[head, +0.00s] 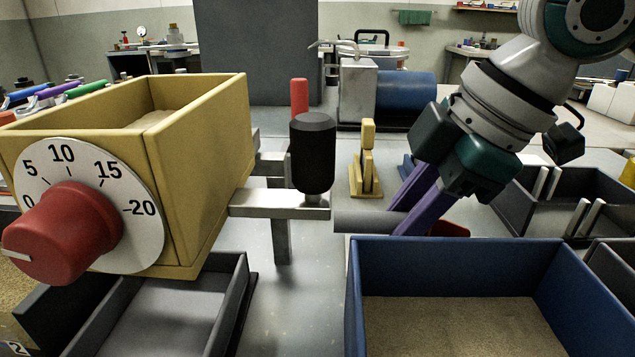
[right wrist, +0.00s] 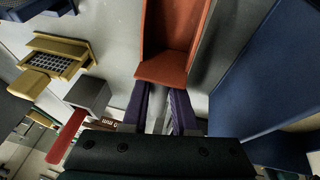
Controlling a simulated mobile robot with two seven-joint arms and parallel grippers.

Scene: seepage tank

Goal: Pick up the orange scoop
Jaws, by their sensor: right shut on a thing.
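The orange scoop (right wrist: 175,45) shows in the right wrist view as an open orange-red pan just past my fingertips. In the head view only a small part of it (head: 448,229) shows, behind the back wall of the blue bin. A grey round handle (head: 372,221) sticks out to the left of my fingers. My right gripper (head: 408,212) has purple fingers and is shut on the scoop's handle; it also shows in the right wrist view (right wrist: 160,112). I cannot tell whether the scoop touches the table. My left gripper is not in view.
A blue bin (head: 430,251) with sand stands in front. At left is a yellow tank (head: 200,150) with a red dial knob (head: 65,232), above a grey tray (head: 235,300). A black-handled part (head: 312,150) and a small yellow stand (head: 366,165) are near the gripper. Grey bins (head: 520,215) are at right.

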